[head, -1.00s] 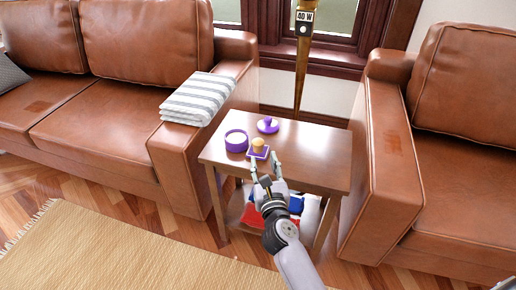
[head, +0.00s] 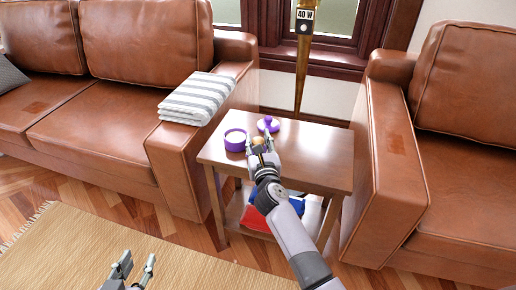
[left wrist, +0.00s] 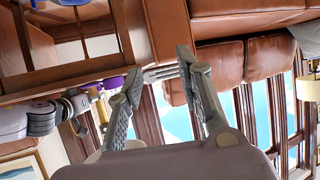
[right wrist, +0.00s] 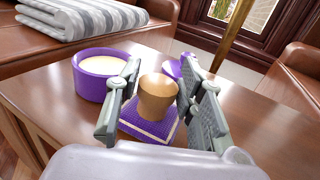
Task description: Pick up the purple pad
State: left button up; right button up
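The purple pad (right wrist: 132,124) is a flat square with a pale stitched edge, lying on the small wooden table (right wrist: 250,125). A tan knob-like piece (right wrist: 158,97) stands on its middle. My right gripper (right wrist: 155,80) is open, with one finger on each side of the tan piece, above the pad. It does not appear closed on anything. In the head view my right gripper (head: 260,146) covers most of the pad. My left gripper (head: 136,266) is open and empty above the rug, away from the table; its fingers also show in the left wrist view (left wrist: 160,85).
A round purple tub (head: 235,140) with pale contents and a purple lid with a knob (head: 268,124) stand close by on the table. Leather sofas (head: 120,115) flank it. A striped towel (head: 196,98) lies on the left armrest. The table's right part is clear.

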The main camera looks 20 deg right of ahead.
jog(key=shift+w, duration=0.25)
pick_arm(q)
jog(key=shift+w+d+r+t, duration=0.1)
jog(key=shift+w+r+t, duration=0.1)
jog(key=shift+r+t, duration=0.15)
pick_arm(e)
jog(key=shift+c, duration=1.4)
jog(key=c, duration=0.6)
pick_arm(q)
jog(key=shift+r, duration=0.3)
pick_arm(e)
jog(key=shift+o, duration=0.2)
jog(key=shift+r, duration=0.15)
